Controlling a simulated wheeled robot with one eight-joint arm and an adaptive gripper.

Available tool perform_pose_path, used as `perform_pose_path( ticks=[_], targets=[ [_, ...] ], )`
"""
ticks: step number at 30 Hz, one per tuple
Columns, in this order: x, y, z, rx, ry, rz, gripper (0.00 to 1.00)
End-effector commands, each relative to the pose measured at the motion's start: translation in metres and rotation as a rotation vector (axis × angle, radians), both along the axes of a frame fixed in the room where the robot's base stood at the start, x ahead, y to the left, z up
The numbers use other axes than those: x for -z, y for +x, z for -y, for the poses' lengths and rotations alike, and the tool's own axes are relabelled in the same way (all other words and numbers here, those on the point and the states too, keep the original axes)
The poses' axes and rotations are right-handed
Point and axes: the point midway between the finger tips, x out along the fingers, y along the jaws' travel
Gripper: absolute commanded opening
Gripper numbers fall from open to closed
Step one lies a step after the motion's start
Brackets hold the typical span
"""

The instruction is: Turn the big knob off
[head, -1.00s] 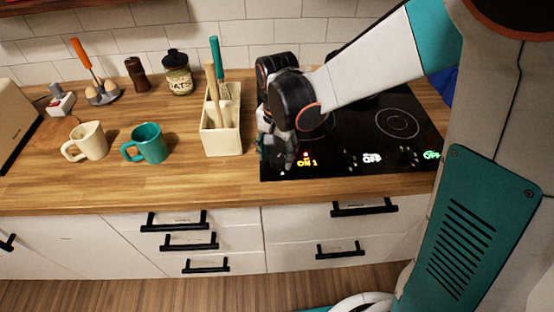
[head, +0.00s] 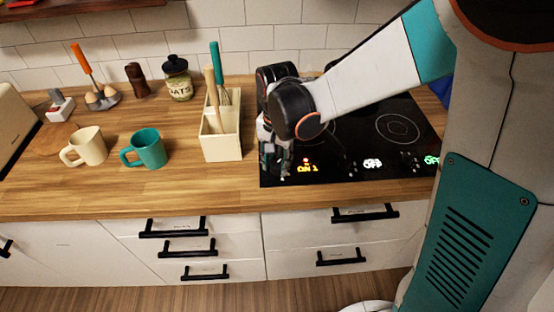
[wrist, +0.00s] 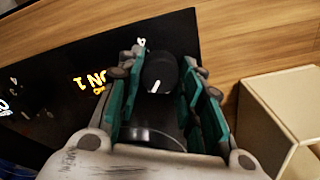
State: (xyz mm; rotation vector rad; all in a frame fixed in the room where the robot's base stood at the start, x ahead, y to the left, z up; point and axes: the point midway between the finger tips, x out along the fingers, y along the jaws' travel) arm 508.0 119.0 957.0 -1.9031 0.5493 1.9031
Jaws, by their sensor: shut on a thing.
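A black round knob (wrist: 160,73) with a white pointer mark sits on the black cooktop, seen in the wrist view. My gripper (wrist: 160,80) is shut on it, with a teal-padded finger on each side. In the head view my gripper (head: 274,172) is at the cooktop's front left corner and hides this knob. The display (head: 307,168) beside it glows orange and reads "ON 1", and the same display (wrist: 90,81) shows in the wrist view. The other displays, a white one (head: 373,163) and a green one (head: 432,160), read "OFF".
The black cooktop (head: 345,165) is set in the wooden counter (head: 150,190). A cream utensil holder (head: 222,148) stands close left of my gripper. A teal mug (head: 145,149) and a cream mug (head: 86,147) stand further left. The counter in front of them is clear.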

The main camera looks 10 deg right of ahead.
Motion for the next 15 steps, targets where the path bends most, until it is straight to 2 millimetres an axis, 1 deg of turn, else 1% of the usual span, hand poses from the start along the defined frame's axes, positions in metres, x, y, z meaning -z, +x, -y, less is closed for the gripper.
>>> perform_pose_path(
  ticks=[7, 15],
  targets=[
    [0.0000, 0.0000, -0.0001, -0.114, 0.000, 0.000, 0.10],
    [0.0000, 0.0000, -0.0002, -0.330, 0.000, 0.000, 0.10]
  ],
)
